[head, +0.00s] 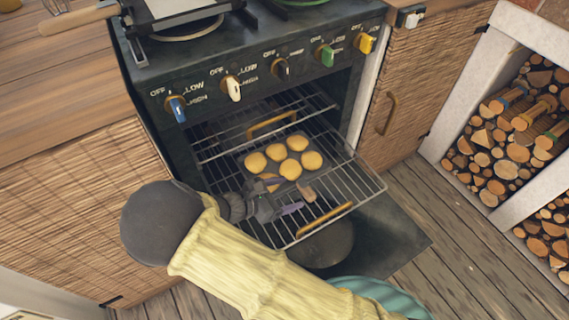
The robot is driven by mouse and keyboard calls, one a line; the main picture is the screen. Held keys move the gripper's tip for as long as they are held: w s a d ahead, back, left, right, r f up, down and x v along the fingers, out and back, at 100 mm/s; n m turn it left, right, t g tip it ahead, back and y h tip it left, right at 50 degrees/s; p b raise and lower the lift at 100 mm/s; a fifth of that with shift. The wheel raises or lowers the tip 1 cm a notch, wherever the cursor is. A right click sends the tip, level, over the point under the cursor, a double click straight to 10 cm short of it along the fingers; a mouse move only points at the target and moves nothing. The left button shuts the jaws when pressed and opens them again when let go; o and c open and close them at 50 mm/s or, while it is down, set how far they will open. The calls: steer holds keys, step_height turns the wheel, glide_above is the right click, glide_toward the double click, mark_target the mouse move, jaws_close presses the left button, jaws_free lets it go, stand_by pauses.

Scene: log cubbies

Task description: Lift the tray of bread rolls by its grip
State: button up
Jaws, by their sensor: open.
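The tray (306,172) is dark and holds several golden bread rolls (291,168). It rests on a wire oven rack (345,182) that is pulled out of the oven. A short brown grip (306,192) sticks out from the tray's near side. My gripper (287,196) is open, low over the rack at the tray's near left edge. Its fingers point toward the grip, which shows just past them. I cannot tell whether the grip lies between the fingers. My arm and gripper hide part of the near left of the tray and rack.
The oven front has several coloured knobs (233,88) above the opening. The rack has an orange handle (325,219) at its front; another handle (272,123) shows behind the tray. Wooden cabinets flank the oven. Log cubbies (500,130) stand at right; open plank floor (440,215) lies before them.

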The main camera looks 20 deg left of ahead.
mark_target(308, 188)
steer(key=b+x, duration=0.2)
steer(key=x, duration=0.2)
steer(key=shift+w+d+f, duration=0.15)
steer(key=shift+d, duration=0.1)
steer(key=shift+w+d, duration=0.2)
steer(key=c, duration=1.1)
